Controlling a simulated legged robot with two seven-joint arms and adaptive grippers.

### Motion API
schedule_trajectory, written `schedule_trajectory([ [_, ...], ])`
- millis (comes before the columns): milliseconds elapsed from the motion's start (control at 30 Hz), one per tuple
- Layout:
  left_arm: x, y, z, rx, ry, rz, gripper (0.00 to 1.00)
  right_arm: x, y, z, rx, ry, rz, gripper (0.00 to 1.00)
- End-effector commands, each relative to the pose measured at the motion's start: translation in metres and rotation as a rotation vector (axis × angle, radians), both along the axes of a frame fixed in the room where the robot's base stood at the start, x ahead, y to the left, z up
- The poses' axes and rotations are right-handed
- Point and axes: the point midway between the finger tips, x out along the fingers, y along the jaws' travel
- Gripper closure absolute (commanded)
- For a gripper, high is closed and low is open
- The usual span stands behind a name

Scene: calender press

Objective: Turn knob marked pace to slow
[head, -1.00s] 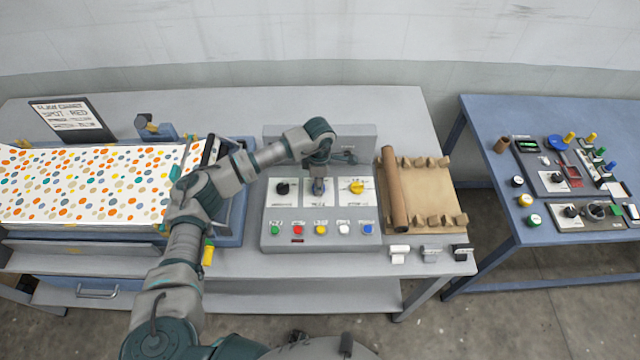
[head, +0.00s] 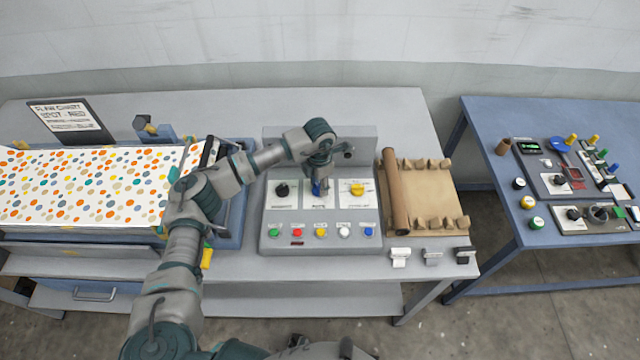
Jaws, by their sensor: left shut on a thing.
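The grey control panel (head: 272,240) stands on the bench with three knobs in a row on white plates. The left knob (head: 282,189) is black and the right knob (head: 357,188) is yellow. The middle knob (head: 316,188) is blue and partly hidden by my left gripper (head: 320,184). The gripper points down from above and is shut on the blue knob. The labels are too small to read surely, so I cannot tell which one says pace. My right gripper is not in view.
Several coloured buttons (head: 320,230) line the panel's front. A dotted sheet (head: 85,188) covers the press at left. A blue table (head: 490,205) with small items stands at far right.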

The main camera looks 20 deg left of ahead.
Motion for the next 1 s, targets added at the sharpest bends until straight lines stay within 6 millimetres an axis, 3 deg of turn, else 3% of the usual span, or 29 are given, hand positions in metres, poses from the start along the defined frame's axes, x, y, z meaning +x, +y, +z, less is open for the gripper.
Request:
schedule_trajectory([
  [400,0.000,0.002,0.000,0.003,0.001,0.010,0.93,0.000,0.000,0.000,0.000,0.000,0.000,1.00],
  [433,0.000,0.001,-0.001,0.003,0.002,0.010,0.51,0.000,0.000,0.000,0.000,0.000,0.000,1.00],
  [500,0.000,0.001,0.000,0.002,0.002,0.009,0.33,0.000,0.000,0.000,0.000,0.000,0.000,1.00],
  [833,0.000,0.000,0.001,0.001,0.001,0.006,0.33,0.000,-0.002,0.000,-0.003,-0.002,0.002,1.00],
  [1000,0.001,0.000,0.023,-0.001,-0.001,0.006,0.33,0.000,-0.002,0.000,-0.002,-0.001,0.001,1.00],
])
